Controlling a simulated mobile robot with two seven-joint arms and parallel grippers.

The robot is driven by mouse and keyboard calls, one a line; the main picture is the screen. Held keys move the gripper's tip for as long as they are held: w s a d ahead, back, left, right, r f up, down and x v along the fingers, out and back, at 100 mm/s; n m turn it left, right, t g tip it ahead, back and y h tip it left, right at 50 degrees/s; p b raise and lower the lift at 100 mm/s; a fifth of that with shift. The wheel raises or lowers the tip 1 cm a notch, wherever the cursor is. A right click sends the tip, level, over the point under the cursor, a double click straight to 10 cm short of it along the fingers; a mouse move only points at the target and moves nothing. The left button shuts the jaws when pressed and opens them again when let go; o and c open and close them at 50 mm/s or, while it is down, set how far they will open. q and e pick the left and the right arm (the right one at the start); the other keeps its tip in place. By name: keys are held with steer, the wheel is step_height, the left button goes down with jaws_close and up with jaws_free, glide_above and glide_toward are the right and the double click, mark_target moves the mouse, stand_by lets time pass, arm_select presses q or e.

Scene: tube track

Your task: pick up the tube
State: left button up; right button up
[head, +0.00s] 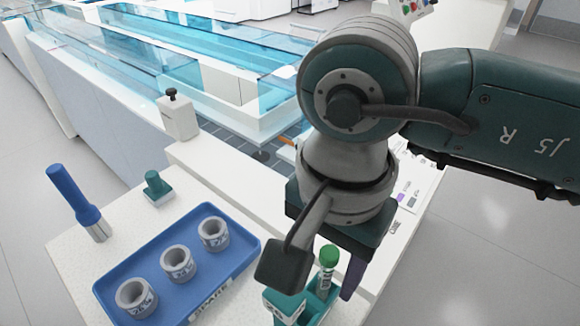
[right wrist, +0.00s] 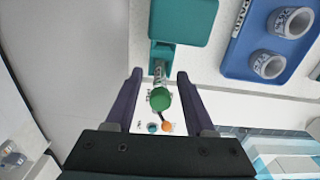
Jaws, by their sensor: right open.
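The tube has a green cap (head: 328,256) and a pale labelled body. It stands in a teal rack (head: 322,306) at the front of the bench in the head view. My right gripper (head: 327,268) is over the rack; one dark purple finger shows right of the tube, and the other is hidden behind my wrist. In the right wrist view, the open fingers (right wrist: 160,76) lie on both sides of the tube's green cap (right wrist: 161,99), with gaps on each side. The teal rack (right wrist: 163,52) shows beyond the fingertips. My left gripper is not in view.
A blue tray (head: 243,250) with three grey ring-shaped holders lies left of the rack. A blue-handled tool (head: 75,200), a small teal piece (head: 156,187) and a white block with a black knob (head: 177,118) stand further left. A clear-walled blue track (head: 180,50) runs behind.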

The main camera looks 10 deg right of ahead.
steer(key=shift+f, duration=0.8)
steer(key=shift+c, duration=0.3)
jaws_close()
steer(key=shift+r, duration=0.15)
steer(key=shift+r, duration=0.3)
step_height(320, 180, up, 19)
steer(key=p, duration=0.1)
steer(key=shift+p, duration=0.35)
